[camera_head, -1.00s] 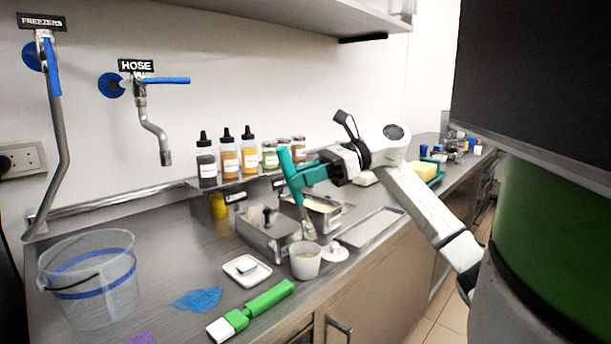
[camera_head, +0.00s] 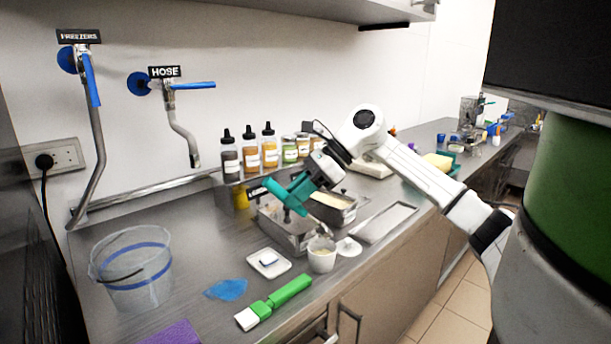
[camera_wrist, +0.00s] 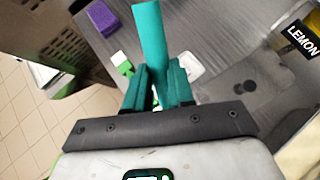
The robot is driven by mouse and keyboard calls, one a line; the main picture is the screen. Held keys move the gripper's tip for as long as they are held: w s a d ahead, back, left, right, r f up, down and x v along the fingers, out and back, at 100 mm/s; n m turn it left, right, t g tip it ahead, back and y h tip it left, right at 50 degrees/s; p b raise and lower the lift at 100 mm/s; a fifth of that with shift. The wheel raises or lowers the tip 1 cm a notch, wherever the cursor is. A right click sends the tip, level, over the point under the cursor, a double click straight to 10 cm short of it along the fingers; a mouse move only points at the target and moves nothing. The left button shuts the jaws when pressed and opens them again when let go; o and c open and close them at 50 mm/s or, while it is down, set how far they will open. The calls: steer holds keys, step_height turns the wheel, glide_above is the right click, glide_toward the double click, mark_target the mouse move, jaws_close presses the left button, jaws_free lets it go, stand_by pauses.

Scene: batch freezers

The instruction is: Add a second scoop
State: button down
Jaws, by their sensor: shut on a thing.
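My gripper (camera_head: 291,194), with teal fingers, is shut on a teal-handled tool (camera_head: 278,190). It is above the metal pans, and the tool's handle leans up to the left. A white cup (camera_head: 321,262) with something pale inside stands in front of the near metal pan (camera_head: 286,236), below my gripper. A second pan (camera_head: 334,206) with pale contents stands behind and to the right. A small round white piece (camera_head: 349,246) lies beside the cup.
A white dish (camera_head: 268,264), blue cloth (camera_head: 226,289), green-handled brush (camera_head: 275,303) and clear bucket (camera_head: 133,270) occupy the near counter. Topping bottles (camera_head: 250,155) stand behind the pans. An empty metal tray (camera_head: 385,223) lies to the right. A LEMON label (camera_wrist: 300,37) shows in the wrist view.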

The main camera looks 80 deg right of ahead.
steer(key=shift+w+a+f+g+h+p, duration=0.2)
steer(key=shift+w+a+g+h+p, duration=0.2)
steer(key=shift+w+g+p, duration=0.35)
steer(key=shift+w+a+f+g+h+p, duration=0.3)
steer(key=shift+w+f+g+h, duration=0.3)
steer(key=shift+g, duration=0.35)
steer(key=shift+w+a+f+g+h+p, duration=0.3)
steer(key=shift+w+f+g+h, duration=0.25)
steer(key=shift+g, duration=0.4)
steer(key=shift+w+a+f+g+h+p, duration=0.25)
steer(key=shift+w+f+g+h, duration=0.2)
steer(key=shift+f+g, duration=0.4)
steer(key=shift+r, duration=0.15)
